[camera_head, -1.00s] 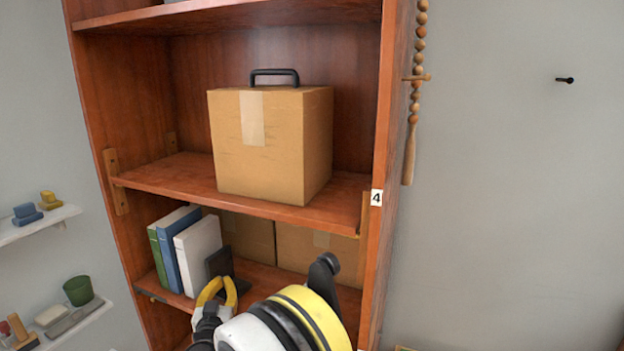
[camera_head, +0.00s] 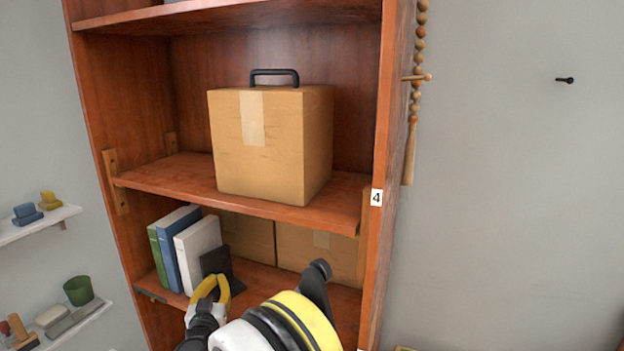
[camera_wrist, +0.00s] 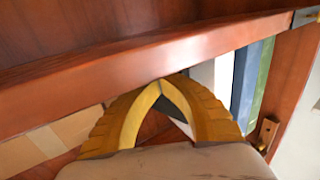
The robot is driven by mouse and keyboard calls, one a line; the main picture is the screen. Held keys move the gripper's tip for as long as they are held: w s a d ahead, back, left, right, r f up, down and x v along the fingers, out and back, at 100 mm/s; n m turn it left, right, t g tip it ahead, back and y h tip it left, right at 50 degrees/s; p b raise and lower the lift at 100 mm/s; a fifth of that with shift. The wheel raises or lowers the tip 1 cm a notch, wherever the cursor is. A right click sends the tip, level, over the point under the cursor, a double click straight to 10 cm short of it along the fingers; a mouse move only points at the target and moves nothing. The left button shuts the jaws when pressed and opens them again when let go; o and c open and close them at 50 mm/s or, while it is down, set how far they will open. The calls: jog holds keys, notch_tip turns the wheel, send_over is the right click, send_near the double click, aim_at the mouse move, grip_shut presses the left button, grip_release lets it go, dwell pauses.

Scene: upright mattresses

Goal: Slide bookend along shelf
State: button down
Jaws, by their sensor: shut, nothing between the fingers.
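The black bookend (camera_head: 216,264) stands on the lower shelf (camera_head: 262,279), close beside the white book (camera_head: 197,250). A blue book (camera_head: 174,250) and a green book (camera_head: 157,257) stand to the left of the white one. My gripper (camera_head: 216,284) is shut and empty in front of the bookend, at its lower front edge. In the wrist view, the gripper's yellow fingers (camera_wrist: 164,82) meet at the tips, with dark and white surfaces behind them. I cannot tell whether the fingers touch the bookend.
A cardboard box (camera_head: 270,145) with a black handle stands on the shelf above. More boxes (camera_head: 320,252) stand at the back of the lower shelf. The right side panel (camera_head: 383,180) bounds the bookcase.

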jog(key=shift+a, duration=0.15)
jog(key=shift+w+a, duration=0.3)
jog(key=shift+a, duration=0.35)
jog(key=shift+d, duration=0.1)
jog(key=shift+s+d, duration=0.3)
jog(key=shift+d, duration=0.25)
jog(key=shift+s+d, duration=0.25)
jog(key=shift+d, duration=0.25)
jog(key=s+a, duration=0.3)
jog(key=s, duration=0.4)
jog(key=shift+s, duration=0.15)
